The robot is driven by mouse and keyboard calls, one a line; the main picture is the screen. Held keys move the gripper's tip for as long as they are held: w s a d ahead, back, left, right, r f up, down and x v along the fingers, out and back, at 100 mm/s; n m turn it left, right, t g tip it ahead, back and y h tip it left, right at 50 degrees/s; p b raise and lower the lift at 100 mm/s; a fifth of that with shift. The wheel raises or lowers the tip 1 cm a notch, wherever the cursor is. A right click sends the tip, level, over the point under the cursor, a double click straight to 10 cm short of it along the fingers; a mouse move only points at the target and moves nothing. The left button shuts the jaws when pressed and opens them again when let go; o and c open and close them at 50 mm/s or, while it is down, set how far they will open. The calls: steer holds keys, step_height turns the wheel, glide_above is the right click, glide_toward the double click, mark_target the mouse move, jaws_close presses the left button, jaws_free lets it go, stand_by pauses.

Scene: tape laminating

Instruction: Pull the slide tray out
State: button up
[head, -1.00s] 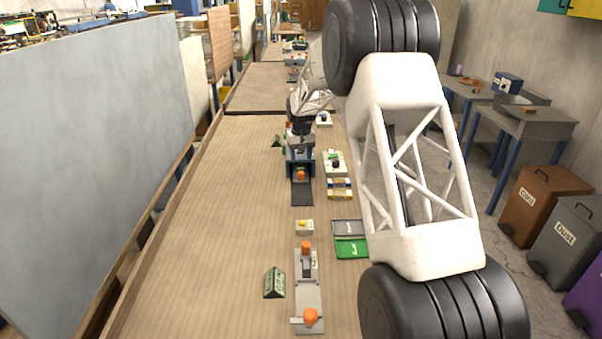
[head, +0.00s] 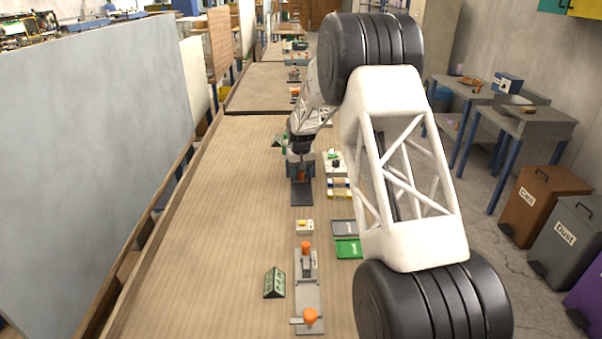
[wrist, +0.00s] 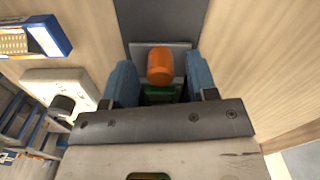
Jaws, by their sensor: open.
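The slide tray's upright orange knob (wrist: 160,65) shows in the wrist view, with the tray's grey plate (wrist: 138,48) and a green piece beside it. In the head view the knob (head: 301,175) is partly covered by my wrist. I see no finger closed on the knob. How deep the fingertips reach is hidden.
A dark strip (head: 302,193) lies clear in front of the device. A white box with a black knob (wrist: 58,92) and a blue-and-yellow holder (wrist: 30,40) stand close on one side.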

jaws_close()
steer(key=shift+s, duration=6.95)
jaws_free()
step_height(320, 180, up, 8)
steer(key=shift+f, duration=0.1)
steer(key=shift+s, duration=0.1)
